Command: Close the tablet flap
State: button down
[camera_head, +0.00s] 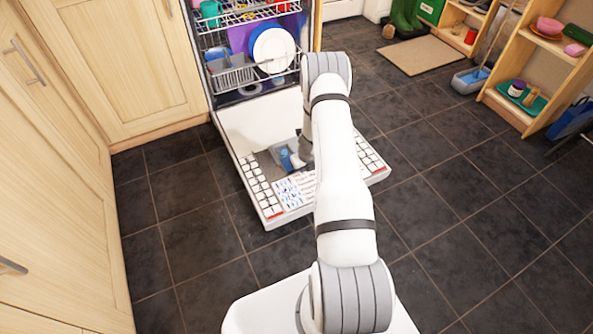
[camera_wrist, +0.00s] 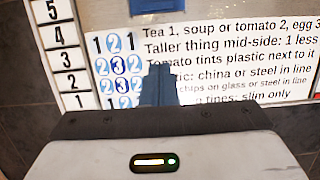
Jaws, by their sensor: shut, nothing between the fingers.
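The dishwasher door (camera_head: 273,213) lies open and low, with its printed inner face up. A grey area (camera_head: 266,156) on the door, likely the tablet dispenser, shows left of my wrist in the head view. I cannot tell whether the fingertips touch anything. My arm hides part of the door in the head view.
The dishwasher racks (camera_head: 236,76) hold plates and cups behind the door. Wooden cabinets (camera_head: 125,60) stand at the left. A wooden shelf (camera_head: 548,60) and a mat (camera_head: 418,54) are at the right back. The dark tiled floor (camera_head: 470,210) right of the door is clear.

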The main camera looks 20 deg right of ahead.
jog(key=b+x, duration=0.1)
jog(key=x, duration=0.5)
jog(key=shift+f+b, duration=0.3)
jog(key=shift+b, duration=0.1)
jog(key=shift+w+f, duration=0.15)
jog(key=shift+w, duration=0.15)
jog(key=shift+w+a, duration=0.1)
jog(key=shift+w, duration=1.65)
